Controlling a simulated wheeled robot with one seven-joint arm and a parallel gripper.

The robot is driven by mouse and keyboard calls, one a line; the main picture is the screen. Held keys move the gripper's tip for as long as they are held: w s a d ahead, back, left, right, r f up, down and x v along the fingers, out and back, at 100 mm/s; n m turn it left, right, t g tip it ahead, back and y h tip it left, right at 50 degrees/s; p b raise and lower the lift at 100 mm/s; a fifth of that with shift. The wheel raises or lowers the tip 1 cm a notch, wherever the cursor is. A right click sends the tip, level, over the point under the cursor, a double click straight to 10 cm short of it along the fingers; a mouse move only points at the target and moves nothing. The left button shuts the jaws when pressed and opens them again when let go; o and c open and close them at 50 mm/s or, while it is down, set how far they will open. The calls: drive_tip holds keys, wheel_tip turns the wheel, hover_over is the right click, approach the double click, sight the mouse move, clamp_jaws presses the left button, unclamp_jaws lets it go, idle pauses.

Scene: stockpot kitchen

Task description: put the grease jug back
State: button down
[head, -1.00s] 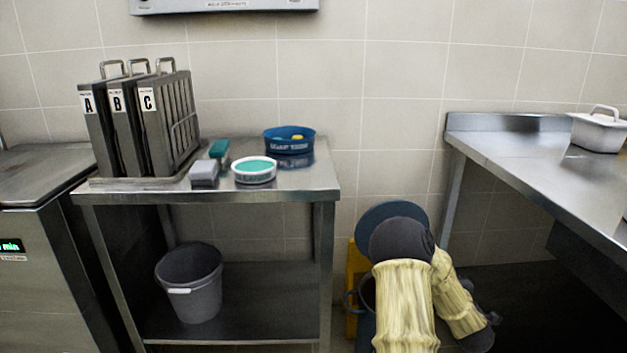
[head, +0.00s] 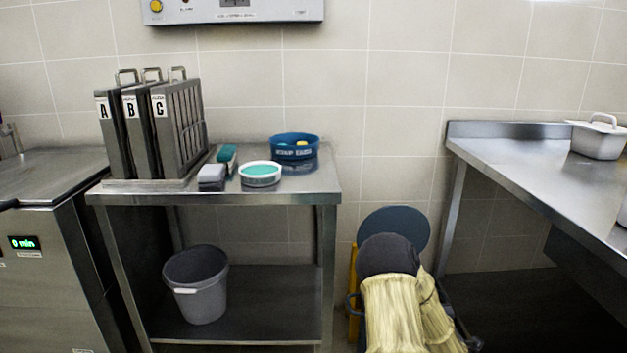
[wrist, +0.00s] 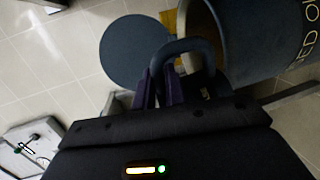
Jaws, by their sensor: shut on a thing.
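A dark blue-grey vessel (wrist: 262,40) with partly visible pale lettering fills the top right of the wrist view; I take it to be the grease jug. Its mouth and brownish inside face the camera. A dark looped handle (wrist: 190,47) stands out from its side. My gripper (wrist: 160,88) is shut on this handle.
A steel table (head: 300,183) with lettered racks (head: 176,125), a white tub (head: 260,174) and a blue bowl (head: 294,146) stands left. A grey bucket (head: 198,291) is on its lower shelf. A steel counter (head: 530,170) is right. Something yellow (head: 353,290) stands behind my arm.

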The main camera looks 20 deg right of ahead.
drive_tip(key=w+a+f+n+y, duration=0.1)
drive_tip(key=a+f+y, duration=0.1)
drive_tip(key=a+f, duration=0.4)
drive_tip(key=w+a+f+n+y, duration=0.2)
drive_tip(key=a+f, duration=0.4)
drive_tip(key=a, duration=1)
drive_tip(key=w+a+f+n+t+y, duration=0.1)
drive_tip(key=w+a+f, duration=0.1)
drive_tip(key=a+f, duration=0.4)
drive_tip(key=a, duration=0.5)
drive_tip(key=shift+y, duration=0.4)
drive_tip(key=shift+r, duration=0.15)
